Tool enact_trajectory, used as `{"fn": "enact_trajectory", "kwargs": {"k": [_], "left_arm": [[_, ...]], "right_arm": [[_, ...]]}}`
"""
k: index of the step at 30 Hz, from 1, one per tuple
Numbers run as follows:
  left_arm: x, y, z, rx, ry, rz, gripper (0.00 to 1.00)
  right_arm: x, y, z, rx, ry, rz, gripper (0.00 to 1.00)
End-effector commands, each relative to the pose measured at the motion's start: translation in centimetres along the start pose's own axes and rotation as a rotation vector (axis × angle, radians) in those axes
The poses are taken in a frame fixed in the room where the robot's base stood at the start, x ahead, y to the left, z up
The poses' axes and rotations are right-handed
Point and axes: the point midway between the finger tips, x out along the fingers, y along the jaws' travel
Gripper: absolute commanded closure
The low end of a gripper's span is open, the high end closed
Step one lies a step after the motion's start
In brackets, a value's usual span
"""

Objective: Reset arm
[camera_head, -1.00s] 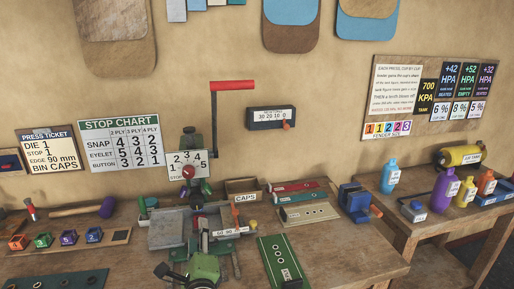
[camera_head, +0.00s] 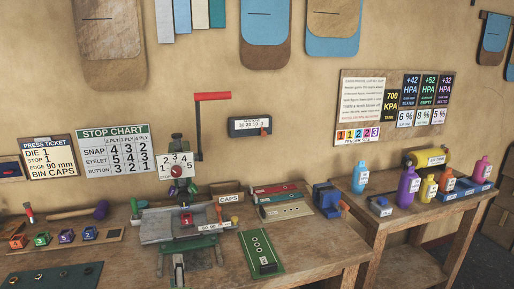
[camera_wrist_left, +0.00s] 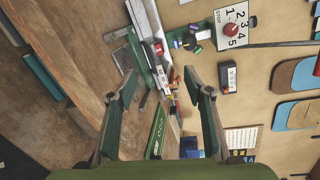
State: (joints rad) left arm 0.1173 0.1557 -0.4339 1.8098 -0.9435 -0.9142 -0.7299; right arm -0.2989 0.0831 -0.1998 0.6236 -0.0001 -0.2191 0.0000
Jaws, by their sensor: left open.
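My left gripper (camera_wrist_left: 162,80) is open and empty in the left wrist view, its two green-and-grey fingers spread wide. Beyond it stand the bench press with its red-handled lever (camera_head: 212,97) and the dial plate (camera_wrist_left: 234,24). My right gripper is in neither view.
A green dotted strip (camera_head: 261,251), a CAPS bin (camera_head: 227,188) and a blue clamp-like tool (camera_head: 327,199) lie right of the press. Bottles (camera_head: 408,184) stand on the right-hand bench. Coloured cubes (camera_head: 65,236) and a mallet (camera_head: 80,213) lie left. The front right bench top is clear.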

Motion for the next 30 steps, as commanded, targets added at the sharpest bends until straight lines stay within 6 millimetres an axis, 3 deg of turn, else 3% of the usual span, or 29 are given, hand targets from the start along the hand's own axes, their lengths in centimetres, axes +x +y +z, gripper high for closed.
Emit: {"fn": "enact_trajectory", "kwargs": {"k": [5,10,15,18,24,30], "left_arm": [[-2.4,4.5,1.5,-0.194,-0.015,0.147,0.53],[-6.2,9.9,3.1,-0.435,-0.052,0.342,0.53],[-12.9,16.0,4.5,-0.736,-0.131,0.604,0.53],[-16.9,18.5,5.0,-0.881,-0.184,0.743,0.53],[-23.6,21.0,5.4,-1.074,-0.277,0.951,0.53],[-29.4,21.9,5.6,-1.202,-0.361,1.115,0.53]], "right_arm": [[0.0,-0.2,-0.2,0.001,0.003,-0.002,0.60],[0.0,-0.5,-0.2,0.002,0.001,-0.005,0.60],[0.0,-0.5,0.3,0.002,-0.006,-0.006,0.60],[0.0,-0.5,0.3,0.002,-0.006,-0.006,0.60],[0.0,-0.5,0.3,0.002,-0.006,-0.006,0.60],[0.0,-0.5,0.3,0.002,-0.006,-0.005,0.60]]}}
